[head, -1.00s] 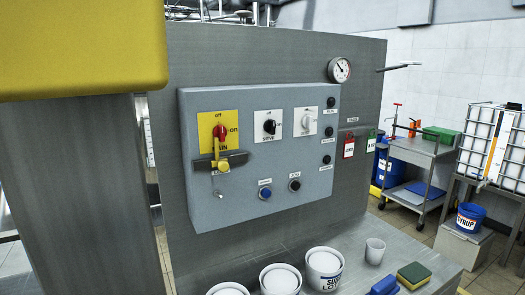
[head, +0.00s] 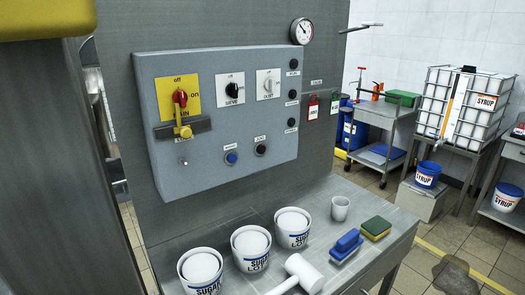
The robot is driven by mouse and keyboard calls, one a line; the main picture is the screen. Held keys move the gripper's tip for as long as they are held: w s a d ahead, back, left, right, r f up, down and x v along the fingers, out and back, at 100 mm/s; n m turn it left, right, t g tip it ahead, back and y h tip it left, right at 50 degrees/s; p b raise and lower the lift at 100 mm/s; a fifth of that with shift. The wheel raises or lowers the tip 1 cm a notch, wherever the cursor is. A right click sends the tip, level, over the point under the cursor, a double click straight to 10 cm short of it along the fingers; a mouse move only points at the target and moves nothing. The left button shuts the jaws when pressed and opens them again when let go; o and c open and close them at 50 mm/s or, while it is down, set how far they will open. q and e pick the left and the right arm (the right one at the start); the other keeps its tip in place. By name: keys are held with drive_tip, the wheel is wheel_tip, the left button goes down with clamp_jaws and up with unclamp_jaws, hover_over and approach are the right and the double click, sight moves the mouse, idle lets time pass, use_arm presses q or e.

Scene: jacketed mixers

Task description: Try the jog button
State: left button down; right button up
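The grey control panel (head: 205,140) is mounted on a metal wall left of centre in the head view. At its lower edge are a blue button (head: 231,158) and, to its right, a black button (head: 261,150). The small label above the black button seems to read JOG, but it is blurred. Above are a black selector knob (head: 233,91) and a pale selector knob (head: 267,84). A red main switch (head: 180,98) sits on a yellow plate, with a yellow part at the grey bar below it. Neither of my grippers is in view.
Below the panel, a metal table (head: 325,235) holds several white tubs, a white mallet (head: 300,275), a cup (head: 340,208), a blue brush (head: 346,244) and a sponge (head: 376,228). Red and green tags hang right of the panel. A grey upright (head: 60,170) fills the left side.

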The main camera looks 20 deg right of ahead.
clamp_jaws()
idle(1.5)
